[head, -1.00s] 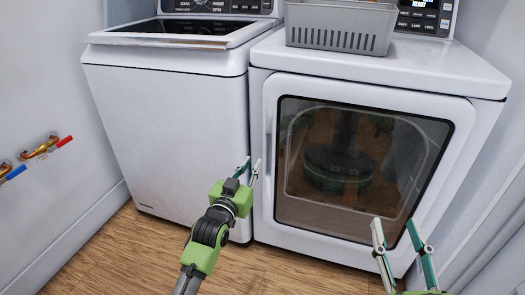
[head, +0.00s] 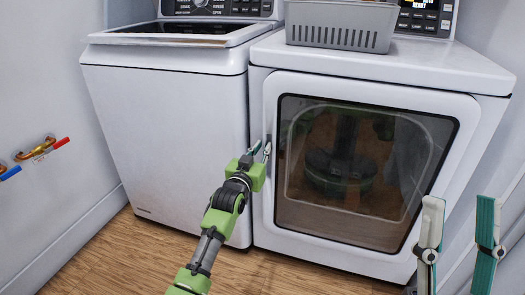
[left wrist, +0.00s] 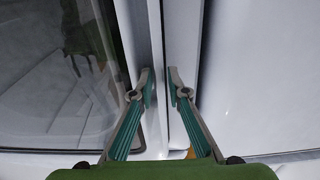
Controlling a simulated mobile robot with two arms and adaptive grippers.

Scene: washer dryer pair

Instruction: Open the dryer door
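The dryer door (head: 456,110) is white-framed with a dark window and looks closed on the front of the dryer (head: 400,70). My left gripper (head: 260,147) is at the door's left edge, about mid-height, near a narrow upright recess (head: 268,122). In the left wrist view my left gripper (left wrist: 160,85) is open, its two fingertips apart on either side of a white upright edge. The door window (left wrist: 60,70) fills the left of that view. Whether the fingers touch the door cannot be told. My right gripper (head: 460,235) is open and empty at the lower right, in front of the dryer.
The white washer (head: 165,130) stands close beside the dryer on the left. A grey basket (head: 342,26) sits on top of the dryer. Pipe valves (head: 42,150) are on the left wall. The wooden floor (head: 130,250) in front is clear.

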